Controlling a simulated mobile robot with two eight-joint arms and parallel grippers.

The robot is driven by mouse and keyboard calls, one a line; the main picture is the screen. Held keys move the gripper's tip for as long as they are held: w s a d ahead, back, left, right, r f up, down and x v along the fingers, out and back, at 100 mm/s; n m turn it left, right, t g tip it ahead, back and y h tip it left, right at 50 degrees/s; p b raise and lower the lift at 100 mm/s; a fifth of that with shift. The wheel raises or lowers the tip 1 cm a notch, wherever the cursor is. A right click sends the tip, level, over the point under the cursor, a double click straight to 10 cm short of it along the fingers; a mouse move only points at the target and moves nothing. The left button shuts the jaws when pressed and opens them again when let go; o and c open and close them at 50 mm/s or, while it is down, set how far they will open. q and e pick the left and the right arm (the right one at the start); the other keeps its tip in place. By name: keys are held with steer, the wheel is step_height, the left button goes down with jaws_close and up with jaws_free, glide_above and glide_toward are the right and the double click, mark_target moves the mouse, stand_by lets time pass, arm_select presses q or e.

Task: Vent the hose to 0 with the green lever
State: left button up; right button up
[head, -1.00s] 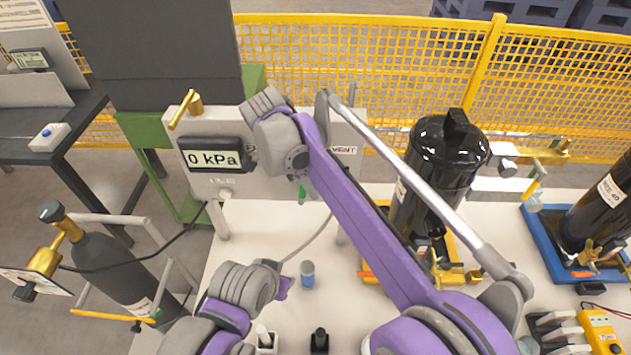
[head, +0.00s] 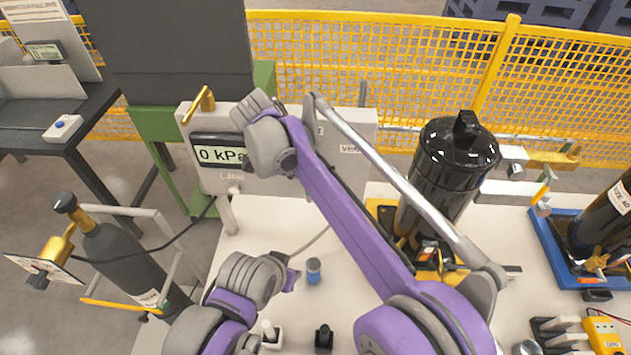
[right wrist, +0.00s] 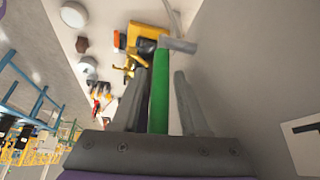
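The display (head: 219,154) on the grey panel (head: 362,112) reads 0 kPa. In the right wrist view the green lever (right wrist: 158,92) runs between the two fingers of my right gripper (right wrist: 162,85). The fingers are apart, with a narrow gap showing between the lever and the right-hand finger. In the head view my right wrist and arm cover part of the panel, and the lever and gripper fingers are hidden. A partly covered VENT label (head: 350,149) shows on the panel. My left gripper (head: 292,280) is low over the table, its fingers too unclear to judge.
A black tank (head: 452,165) stands right of the panel. A dark cylinder with a brass valve (head: 130,262) stands at left. A small blue-topped item (head: 313,270) sits near my left gripper. Yellow fencing (head: 400,60) closes off the back.

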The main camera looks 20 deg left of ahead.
steer(key=shift+o, duration=0.3)
arm_select(q)
steer(key=shift+w+r+p, duration=0.3)
steer(key=shift+r+p, duration=0.05)
steer(key=shift+r, duration=0.2)
steer(key=shift+w+r+p, duration=0.25)
steer(key=shift+r+p, duration=0.1)
steer(key=shift+r, duration=0.15)
arm_select(e)
steer(key=v, duration=1)
steer(key=shift+r, duration=0.4)
steer(key=shift+s+a, duration=0.1)
